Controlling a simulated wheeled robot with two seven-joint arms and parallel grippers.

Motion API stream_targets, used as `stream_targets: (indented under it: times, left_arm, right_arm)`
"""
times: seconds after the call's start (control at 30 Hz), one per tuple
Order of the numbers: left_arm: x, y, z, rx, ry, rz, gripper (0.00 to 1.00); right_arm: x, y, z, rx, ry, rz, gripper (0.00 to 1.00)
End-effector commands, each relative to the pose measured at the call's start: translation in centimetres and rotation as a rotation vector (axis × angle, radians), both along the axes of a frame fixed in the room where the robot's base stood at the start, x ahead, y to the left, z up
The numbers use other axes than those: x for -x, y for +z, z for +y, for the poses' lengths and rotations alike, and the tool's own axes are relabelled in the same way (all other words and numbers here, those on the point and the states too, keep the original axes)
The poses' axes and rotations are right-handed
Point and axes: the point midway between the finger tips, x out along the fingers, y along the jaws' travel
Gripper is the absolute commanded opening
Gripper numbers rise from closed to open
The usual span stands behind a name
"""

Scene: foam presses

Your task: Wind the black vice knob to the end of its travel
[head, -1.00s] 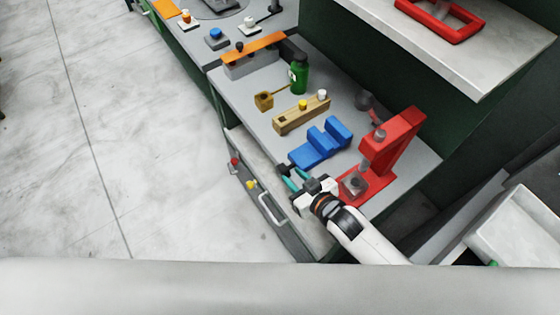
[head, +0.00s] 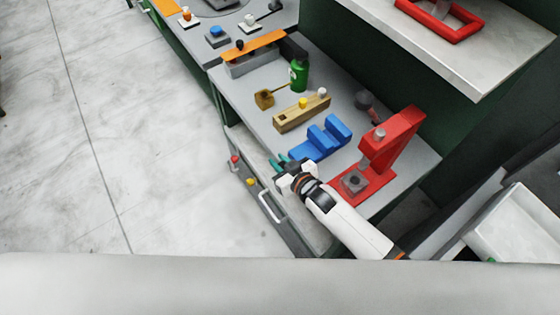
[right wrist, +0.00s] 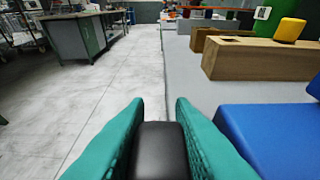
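The blue vice (head: 322,142) stands on the grey bench top, and its blue side also fills the right edge of the right wrist view (right wrist: 275,135). My right gripper (head: 279,163) is at the vice's near left end, by the bench edge. In the right wrist view the black vice knob (right wrist: 160,150) sits between the two teal fingers, which lie against its sides with no clear gap. The knob's lower part is cut off by the frame, and my gripper mostly hides it in the head view. My left gripper is not in view.
A red press (head: 388,150) stands right of the vice, near my right arm. A wooden block (head: 302,113) with yellow and white knobs and a green bottle (head: 299,75) stand behind. A drawer-like front with a white handle (head: 270,207) is below. Floor at left is clear.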

Motion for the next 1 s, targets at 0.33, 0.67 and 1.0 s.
stream_targets:
  times: [0.33,0.67,1.0]
  left_arm:
    - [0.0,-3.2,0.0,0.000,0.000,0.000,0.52]
    - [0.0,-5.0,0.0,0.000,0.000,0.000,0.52]
    - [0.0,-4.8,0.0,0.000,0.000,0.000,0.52]
  right_arm:
    - [0.2,-0.7,0.0,-0.075,-0.001,-0.096,0.00]
    - [0.3,0.3,-0.2,-0.146,0.000,-0.201,0.00]
    - [0.3,0.3,-0.2,-0.145,0.000,-0.200,0.31]
